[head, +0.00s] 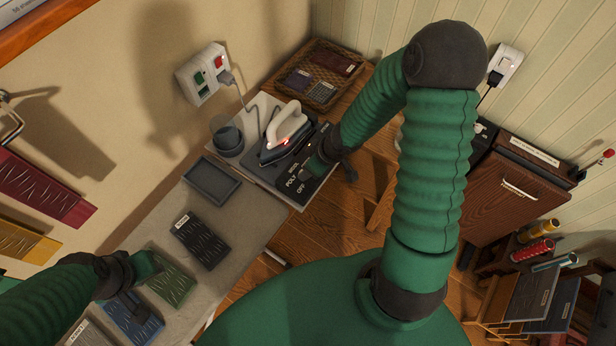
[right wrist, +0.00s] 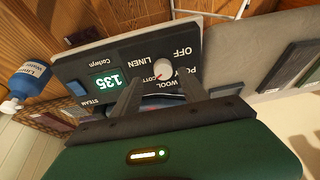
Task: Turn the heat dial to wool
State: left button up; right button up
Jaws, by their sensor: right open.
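The heat dial (right wrist: 162,69) is a pale round knob with a small red mark, on a dark panel (right wrist: 120,62) with OFF, POLY, WOOL and LINEN labels and a green display reading 135. The red mark's exact setting is hard to tell. My right gripper (right wrist: 158,88) is open, its two fingers reaching toward the panel on either side of the dial; contact cannot be told. In the head view my right gripper (head: 328,168) is over the front of the iron station and hides the dial. My left gripper (head: 135,285) is low over the fabric swatches; its jaws are unclear.
A white-handled iron (head: 284,132) with a red light rests on the station behind the panel. A grey tray (head: 212,181) and several swatches (head: 200,242) lie on the counter. A wooden cabinet (head: 505,190) is to the right.

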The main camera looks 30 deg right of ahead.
jog(key=a+f, duration=0.1)
jog(key=w+a+f+b, duration=0.1)
jog(key=f, duration=0.1)
jog(key=shift+a, duration=0.25)
jog(key=shift+s+d+f, duration=0.1)
jog(key=shift+d, duration=0.45)
jog(key=shift+d+f, duration=0.15)
jog(key=shift+d, duration=0.5)
jog(key=shift+c, duration=1)
jog(key=shift+d, duration=0.15)
jog(key=shift+c, duration=1.2)
jog(key=shift+a, duration=0.25)
jog(key=shift+c, duration=1.2)
jog(key=shift+a+r, duration=0.25)
jog(key=shift+a, duration=0.45)
grip_shut()
jog(key=shift+d, duration=0.5)
pick_arm(q)
jog(key=shift+s+a+f, duration=0.1)
jog(key=shift+a+f, duration=0.25)
jog(key=shift+f, duration=0.25)
jog(key=shift+s+a+f, duration=0.1)
jog(key=shift+a+f, duration=0.25)
jog(key=shift+f, duration=0.25)
pick_arm(e)
jog(key=shift+a, duration=0.3)
